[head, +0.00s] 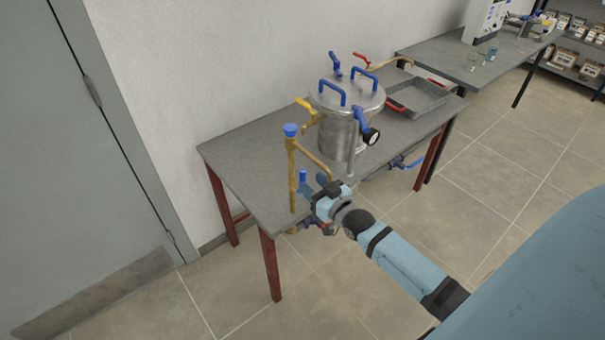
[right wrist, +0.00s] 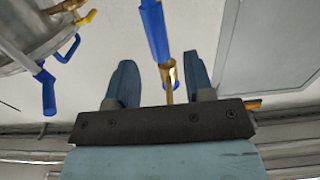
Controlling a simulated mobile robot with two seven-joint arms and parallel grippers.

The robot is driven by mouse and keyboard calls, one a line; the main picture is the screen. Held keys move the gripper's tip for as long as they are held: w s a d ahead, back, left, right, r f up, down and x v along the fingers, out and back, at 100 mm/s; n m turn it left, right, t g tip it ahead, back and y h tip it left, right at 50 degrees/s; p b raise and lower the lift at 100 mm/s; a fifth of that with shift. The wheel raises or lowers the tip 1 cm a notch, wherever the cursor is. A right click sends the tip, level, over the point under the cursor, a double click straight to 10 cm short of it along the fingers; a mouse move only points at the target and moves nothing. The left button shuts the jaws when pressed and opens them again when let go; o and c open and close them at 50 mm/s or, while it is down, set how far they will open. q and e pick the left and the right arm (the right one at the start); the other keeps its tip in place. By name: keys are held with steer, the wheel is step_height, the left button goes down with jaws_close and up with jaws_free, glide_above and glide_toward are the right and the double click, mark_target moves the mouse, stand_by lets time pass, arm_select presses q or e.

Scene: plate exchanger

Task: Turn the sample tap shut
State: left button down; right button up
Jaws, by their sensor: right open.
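A tap with an upright blue lever (head: 303,177) stands beside a brass pipe (head: 292,170) at the near edge of the grey table. I take it as the sample tap, though no label shows. My right gripper (head: 314,187) is at this lever, fingers apart. In the right wrist view, the blue lever (right wrist: 156,32) and a brass part (right wrist: 169,78) below it appear between the two open fingers (right wrist: 160,68). I cannot tell whether either finger touches. The tap's lower body is partly hidden by my gripper. My left gripper is not in view.
A steel vessel (head: 343,132) with blue handles and a gauge (head: 371,136) stands on the table (head: 245,165). A yellow-lever valve (head: 306,105) and a red-lever valve (head: 362,59) are near it. A grey tray (head: 425,98) lies behind. Open floor is in front.

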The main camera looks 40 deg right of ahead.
mark_target(305, 177)
steer(key=w, duration=0.4)
steer(key=shift+w+a, duration=0.15)
steer(key=shift+w, duration=0.25)
jaws_close()
